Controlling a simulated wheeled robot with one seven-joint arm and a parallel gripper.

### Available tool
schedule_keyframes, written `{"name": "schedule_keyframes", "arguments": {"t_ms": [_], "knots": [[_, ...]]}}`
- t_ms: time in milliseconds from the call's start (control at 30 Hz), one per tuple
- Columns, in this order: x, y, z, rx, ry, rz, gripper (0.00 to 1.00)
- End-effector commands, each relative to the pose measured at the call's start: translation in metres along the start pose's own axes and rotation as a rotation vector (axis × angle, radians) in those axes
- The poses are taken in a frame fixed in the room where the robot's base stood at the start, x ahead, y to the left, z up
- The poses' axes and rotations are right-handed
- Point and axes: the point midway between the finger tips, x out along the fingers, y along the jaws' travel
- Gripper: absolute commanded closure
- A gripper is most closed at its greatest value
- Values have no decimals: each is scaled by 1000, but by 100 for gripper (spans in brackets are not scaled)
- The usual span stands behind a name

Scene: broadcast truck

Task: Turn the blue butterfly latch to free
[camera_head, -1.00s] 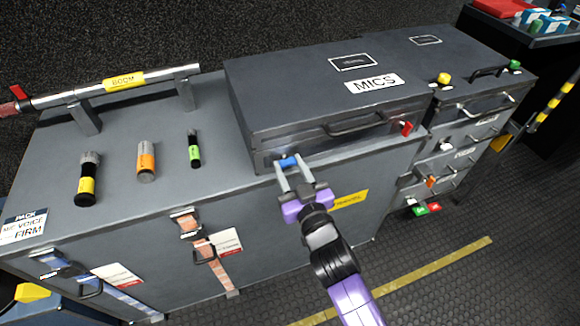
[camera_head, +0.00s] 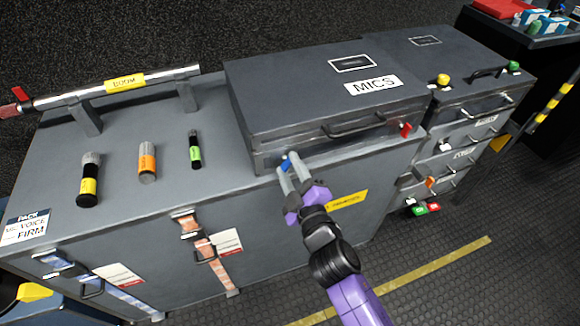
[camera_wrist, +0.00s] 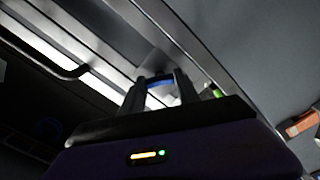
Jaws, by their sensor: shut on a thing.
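The blue butterfly latch (camera_head: 286,163) is on the front left of the grey MICS case (camera_head: 300,120). My gripper (camera_head: 289,170) is shut on the latch, with a finger on each side of it. The latch looks tilted away from level, and the fingers are tilted with it. In the wrist view a bit of the blue latch (camera_wrist: 160,82) shows between the two dark fingers (camera_wrist: 160,95). The fingers hide most of it.
A red latch (camera_head: 405,130) sits at the case's front right, beyond the handle (camera_head: 355,126).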

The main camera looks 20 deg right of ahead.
Motion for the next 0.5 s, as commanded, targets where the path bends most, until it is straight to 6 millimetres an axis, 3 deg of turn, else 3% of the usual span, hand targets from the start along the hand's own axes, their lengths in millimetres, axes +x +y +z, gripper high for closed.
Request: {"name": "schedule_keyframes", "arguments": {"t_ms": [500], "knots": [[-1,-1,0,-397,-1,-4,100]]}}
